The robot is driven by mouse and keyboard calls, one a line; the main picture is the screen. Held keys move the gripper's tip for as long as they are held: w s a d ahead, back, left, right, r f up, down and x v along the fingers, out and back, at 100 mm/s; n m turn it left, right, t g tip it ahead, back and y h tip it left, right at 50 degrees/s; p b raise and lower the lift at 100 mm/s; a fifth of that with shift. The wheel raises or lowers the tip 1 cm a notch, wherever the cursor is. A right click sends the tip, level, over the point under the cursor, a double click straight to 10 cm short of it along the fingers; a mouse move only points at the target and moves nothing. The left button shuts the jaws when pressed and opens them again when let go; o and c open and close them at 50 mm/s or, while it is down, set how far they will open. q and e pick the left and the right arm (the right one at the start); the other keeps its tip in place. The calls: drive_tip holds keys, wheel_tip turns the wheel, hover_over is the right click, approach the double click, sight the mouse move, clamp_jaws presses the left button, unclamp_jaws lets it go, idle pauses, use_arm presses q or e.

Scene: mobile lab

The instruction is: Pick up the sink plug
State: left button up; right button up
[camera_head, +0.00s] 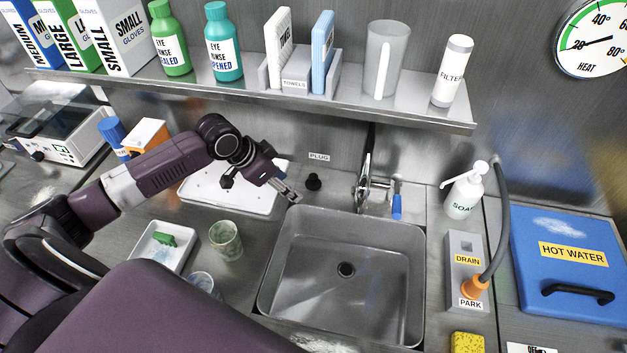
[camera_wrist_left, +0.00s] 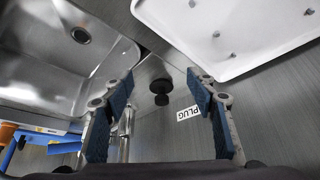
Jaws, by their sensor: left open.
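The sink plug (camera_head: 313,182) is a small black stopper standing on the steel counter behind the sink (camera_head: 270,262), just below the PLUG label (camera_head: 319,157). In the left wrist view the plug (camera_wrist_left: 160,86) lies ahead between the two blue-padded fingers. My left gripper (camera_head: 285,190) is open and empty, a little to the left of the plug and apart from it. The sink's drain hole (camera_head: 346,269) is uncovered. My right gripper does not show in either view.
A tap (camera_head: 366,185) with a blue handle (camera_head: 397,207) stands right of the plug. A white tray (camera_head: 215,194) lies left, partly behind my arm. A glass (camera_head: 226,240) stands left of the sink. A shelf (camera_head: 250,93) overhangs the back. A soap bottle (camera_head: 464,192) stands right.

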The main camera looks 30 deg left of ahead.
sight(310, 177)
use_arm(q)
drive_tip(key=shift+w+d, duration=0.45)
drive_tip(key=shift+w, duration=0.25)
drive_tip(key=shift+w+d, duration=0.4)
drive_tip(key=shift+w, duration=0.25)
drive_tip(key=shift+w+d+r+p, duration=0.1)
drive_tip(key=shift+w+d+p, duration=0.2)
drive_tip(key=shift+w, duration=0.25)
drive_tip(key=shift+w+d+r+p, duration=0.15)
drive_tip(key=shift+w+d, duration=0.15)
drive_tip(key=shift+w, duration=0.2)
drive_tip(key=x, duration=0.2)
drive_tip(key=shift+w+d+f, duration=0.1)
drive_tip(key=shift+f, duration=0.25)
drive_tip(key=shift+w+f, duration=0.2)
drive_tip(key=shift+f, duration=0.2)
drive_tip(key=c, duration=1.2)
